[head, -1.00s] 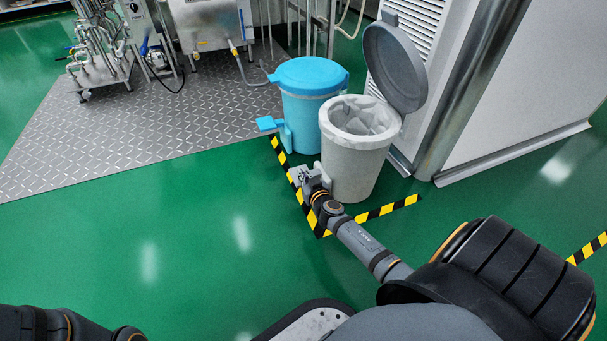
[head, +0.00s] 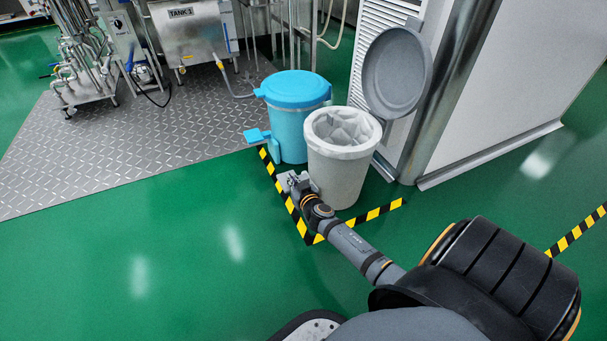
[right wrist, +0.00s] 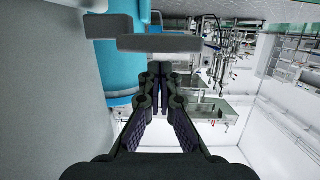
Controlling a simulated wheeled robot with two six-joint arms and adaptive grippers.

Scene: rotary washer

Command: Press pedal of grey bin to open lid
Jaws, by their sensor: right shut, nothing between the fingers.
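The grey bin (head: 338,172) stands on the green floor with a pale liner in its mouth. Its round grey lid (head: 396,70) is raised and stands open at the bin's back right. The grey pedal (head: 287,180) is at the bin's lower left in the head view, partly hidden by my right gripper (head: 300,187). In the right wrist view the pedal (right wrist: 160,43) lies just beyond the fingertips (right wrist: 160,70), which are together and empty. I cannot tell whether the fingers touch the pedal. My left gripper is not in view.
A blue bin (head: 290,130) with a shut lid and blue pedal (head: 257,136) stands just behind the grey one. A white louvred cabinet (head: 440,110) is on the right. Yellow-black floor tape (head: 375,214) borders the bins. Open green floor lies to the left.

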